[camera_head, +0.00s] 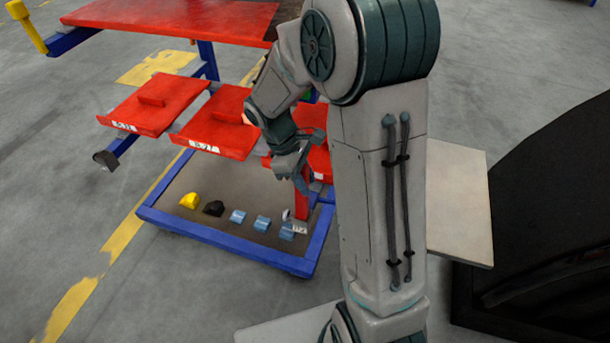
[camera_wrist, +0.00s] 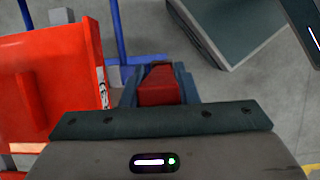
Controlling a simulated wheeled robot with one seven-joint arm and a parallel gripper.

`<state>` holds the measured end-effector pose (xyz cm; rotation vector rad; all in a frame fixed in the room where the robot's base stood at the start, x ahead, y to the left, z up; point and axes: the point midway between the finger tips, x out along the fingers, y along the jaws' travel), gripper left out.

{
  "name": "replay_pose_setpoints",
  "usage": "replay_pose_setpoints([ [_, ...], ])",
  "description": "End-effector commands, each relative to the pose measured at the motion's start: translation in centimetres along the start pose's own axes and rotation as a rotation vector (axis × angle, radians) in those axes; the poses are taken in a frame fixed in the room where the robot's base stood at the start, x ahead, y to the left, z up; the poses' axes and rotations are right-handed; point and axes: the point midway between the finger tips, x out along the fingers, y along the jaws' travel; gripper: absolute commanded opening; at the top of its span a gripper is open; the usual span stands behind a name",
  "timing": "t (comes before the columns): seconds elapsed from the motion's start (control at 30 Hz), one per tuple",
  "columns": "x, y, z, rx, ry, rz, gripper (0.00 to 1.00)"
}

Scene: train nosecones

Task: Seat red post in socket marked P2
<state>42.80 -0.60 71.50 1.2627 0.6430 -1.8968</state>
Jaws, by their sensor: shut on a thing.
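My gripper (camera_head: 301,184) points down over the right part of the low cart tray and is shut on a red post (camera_head: 302,206). The post hangs roughly upright below the fingers in the head view. In the wrist view the red post (camera_wrist: 158,86) sits between the dark blue-grey fingers. A small white marked piece (camera_head: 297,227) lies at the foot of the post; its mark is too small to read. I cannot tell whether the post touches it. No P2 mark can be read, so the socket cannot be told for certain.
A blue-framed cart tray (camera_head: 180,227) holds a yellow block (camera_head: 190,200), a black block (camera_head: 213,208) and several light blue blocks (camera_head: 262,223). Red tilted shelves (camera_head: 215,125) with white labels stand above it. One red shelf (camera_wrist: 50,90) is close left in the wrist view.

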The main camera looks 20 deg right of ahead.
Motion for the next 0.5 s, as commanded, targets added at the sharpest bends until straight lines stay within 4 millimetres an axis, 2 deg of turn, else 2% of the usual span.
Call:
replay_pose_setpoints([
  [0.03, 0.73, 0.0, -0.31, 0.0, 0.0, 0.0, 0.0],
  [0.2, 1.54, 0.03, -0.65, 0.0, 0.0, 0.001, 0.0],
  [0.5, 1.6, 0.04, -0.67, 0.0, 0.001, 0.001, 0.0],
])
